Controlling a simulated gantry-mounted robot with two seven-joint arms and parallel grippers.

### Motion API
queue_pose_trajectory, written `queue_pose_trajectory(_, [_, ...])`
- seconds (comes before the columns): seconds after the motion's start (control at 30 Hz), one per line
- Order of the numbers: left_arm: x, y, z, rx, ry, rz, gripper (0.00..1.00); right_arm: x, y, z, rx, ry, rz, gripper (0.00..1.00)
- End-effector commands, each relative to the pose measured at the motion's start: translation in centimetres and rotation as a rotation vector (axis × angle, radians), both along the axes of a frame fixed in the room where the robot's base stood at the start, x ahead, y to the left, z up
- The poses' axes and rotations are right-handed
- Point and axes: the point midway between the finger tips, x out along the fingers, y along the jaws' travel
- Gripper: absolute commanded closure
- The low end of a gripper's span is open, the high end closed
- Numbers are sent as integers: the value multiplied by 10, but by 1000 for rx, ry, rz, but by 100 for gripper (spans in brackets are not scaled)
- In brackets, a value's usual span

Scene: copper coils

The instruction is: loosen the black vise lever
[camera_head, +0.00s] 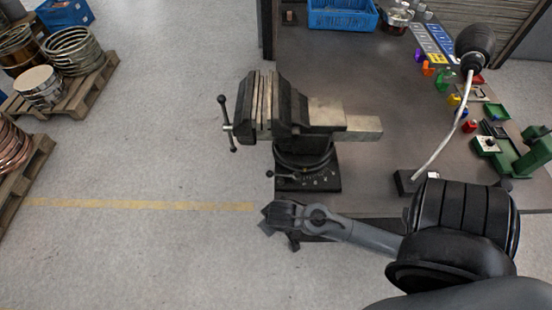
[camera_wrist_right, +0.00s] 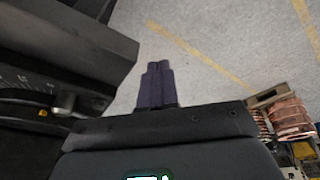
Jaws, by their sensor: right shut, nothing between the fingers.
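The vise (camera_head: 292,115) stands on the corner of the workbench. Its black lever (camera_head: 228,124) is a thin bar with knobbed ends, nearly upright at the left end of the jaws. A smaller dark handle (camera_head: 281,174) sticks out low at the vise base. My right gripper (camera_head: 268,220) is below and in front of the vise base, apart from the upright lever. In the right wrist view, my right gripper's fingers (camera_wrist_right: 155,83) are together and empty over the floor. The vise (camera_wrist_right: 75,40) fills the upper left there. My left gripper is not in view.
The workbench (camera_head: 375,160) holds a lamp (camera_head: 475,45), blue bins (camera_head: 343,14) and several small coloured parts on the right. Pallets (camera_head: 85,95) with copper coils (camera_head: 8,145) stand on the floor at left. The floor left of the vise is clear.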

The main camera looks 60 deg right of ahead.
Motion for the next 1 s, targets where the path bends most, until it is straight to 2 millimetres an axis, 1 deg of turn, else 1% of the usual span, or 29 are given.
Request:
queue_pose_trajectory(0.03, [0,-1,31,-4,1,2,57,6,-11,24,-7,-2,-52,100])
queue_pose_trajectory(0.3, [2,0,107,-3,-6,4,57,27,-63,65,-10,-27,-353,100])
queue_pose_trajectory(0.5, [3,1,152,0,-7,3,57,38,-100,93,-6,-53,-562,100])
queue_pose_trajectory(0.6, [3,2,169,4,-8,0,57,42,-115,104,-1,-65,-646,100])
queue_pose_trajectory(0.7, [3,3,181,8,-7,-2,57,45,-127,113,2,-75,-714,100])
queue_pose_trajectory(0.83, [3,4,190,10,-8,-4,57,46,-137,118,5,-83,-771,100])
queue_pose_trajectory(1.0, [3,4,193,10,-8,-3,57,47,-142,121,8,-88,-803,100])
